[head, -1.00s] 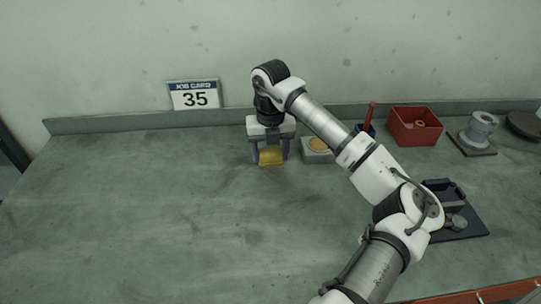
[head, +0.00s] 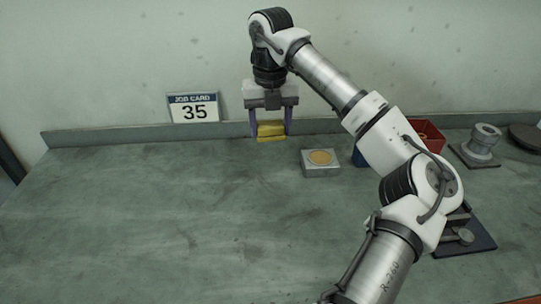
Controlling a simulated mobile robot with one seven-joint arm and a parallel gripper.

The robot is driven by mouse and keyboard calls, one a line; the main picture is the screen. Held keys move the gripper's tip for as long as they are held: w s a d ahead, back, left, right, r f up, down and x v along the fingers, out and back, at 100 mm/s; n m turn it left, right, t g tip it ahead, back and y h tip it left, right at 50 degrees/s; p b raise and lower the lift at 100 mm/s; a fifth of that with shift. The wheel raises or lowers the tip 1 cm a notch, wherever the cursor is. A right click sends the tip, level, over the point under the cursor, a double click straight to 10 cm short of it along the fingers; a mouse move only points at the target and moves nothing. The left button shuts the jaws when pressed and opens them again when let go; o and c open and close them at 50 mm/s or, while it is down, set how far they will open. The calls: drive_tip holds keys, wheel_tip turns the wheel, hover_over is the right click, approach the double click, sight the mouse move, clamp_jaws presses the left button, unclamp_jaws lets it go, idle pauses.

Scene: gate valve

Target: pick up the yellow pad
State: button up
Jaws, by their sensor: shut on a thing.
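The yellow pad (head: 271,129) is between the two fingers of my gripper (head: 270,133) in the head view. My gripper points down and is shut on the pad. It holds the pad up off the bench, near the back ledge. The fingers cover the pad's left and right ends.
A grey block with a round tan top (head: 320,162) stands on the bench (head: 180,220), right of my gripper. A job card reading 35 (head: 194,108) stands at the back left. The left bench is clear.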

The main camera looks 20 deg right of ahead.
sight(271, 124)
wheel_tip(271, 124, up, 16)
drive_tip(key=shift+p, duration=0.35)
drive_tip(key=o, duration=0.4)
drive_tip(key=shift+c, duration=1.5)
drive_tip(key=shift+d+f, duration=0.1)
